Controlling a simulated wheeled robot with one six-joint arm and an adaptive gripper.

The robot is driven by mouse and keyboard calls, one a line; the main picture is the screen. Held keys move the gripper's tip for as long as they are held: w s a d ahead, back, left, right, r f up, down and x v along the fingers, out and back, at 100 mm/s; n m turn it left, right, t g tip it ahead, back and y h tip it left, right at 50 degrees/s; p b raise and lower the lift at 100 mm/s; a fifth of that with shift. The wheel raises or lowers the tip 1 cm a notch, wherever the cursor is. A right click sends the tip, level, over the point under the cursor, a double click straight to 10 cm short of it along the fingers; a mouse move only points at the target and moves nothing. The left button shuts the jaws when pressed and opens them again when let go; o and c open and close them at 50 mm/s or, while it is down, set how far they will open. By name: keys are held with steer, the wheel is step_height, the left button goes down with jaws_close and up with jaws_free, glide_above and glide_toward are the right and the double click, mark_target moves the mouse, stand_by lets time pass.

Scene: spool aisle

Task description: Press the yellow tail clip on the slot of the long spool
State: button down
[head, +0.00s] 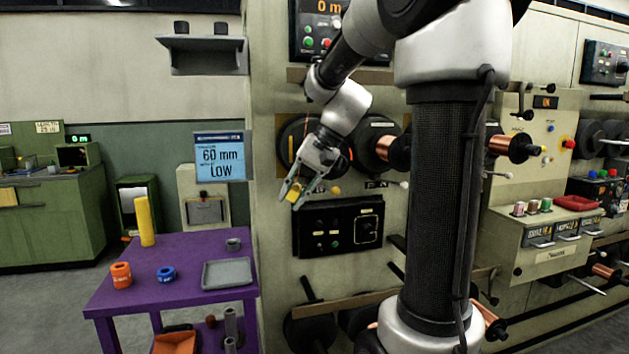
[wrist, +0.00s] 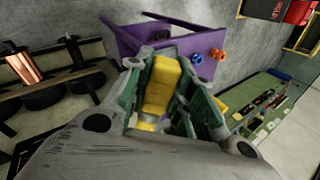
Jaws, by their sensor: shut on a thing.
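My gripper (head: 292,190) is shut on the yellow tail clip (head: 293,193), held in the air in front of the machine panel, right of the purple table. In the wrist view the clip (wrist: 161,85) is a yellow block between the green-grey fingers of my gripper (wrist: 165,90). A tall yellow cylinder (head: 145,221), which looks like the long spool, stands upright at the back left of the table, well apart from the clip. Its slot cannot be made out. I cannot pick the cylinder out in the wrist view.
The purple table (head: 190,262) also bears a short orange spool (head: 121,275), a short blue spool (head: 166,274), a grey tray (head: 227,273) and a small grey cup (head: 233,244). A blue sign (head: 220,157) reads 60 mm, LOW. A black control box (head: 340,225) is below my gripper.

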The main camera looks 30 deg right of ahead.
steer(key=shift+n+t, duration=0.3)
steer(key=shift+n, duration=0.4)
steer(key=d+r, duration=0.1)
steer(key=s+d+r, duration=0.1)
steer(key=d, duration=0.1)
steer(key=d+r, duration=0.1)
steer(key=shift+s+d, duration=0.25)
steer(key=shift+s, duration=0.05)
steer(key=shift+r, duration=0.15)
steer(key=shift+w+d+r, duration=0.1)
steer(key=shift+w+d, duration=0.4)
steer(key=shift+w, duration=0.35)
steer(key=shift+w+d+f, duration=0.1)
steer(key=shift+w+d, duration=0.4)
steer(key=shift+w, duration=0.35)
steer(key=shift+w+d+r, duration=0.1)
steer(key=shift+w+d, duration=0.4)
steer(key=shift+w, duration=0.35)
steer(key=shift+w+d+r, duration=0.1)
steer(key=shift+w+d, duration=0.15)
steer(key=shift+w, duration=0.2)
steer(key=s+a, duration=0.3)
steer(key=s, duration=0.2)
steer(key=shift+f, duration=0.2)
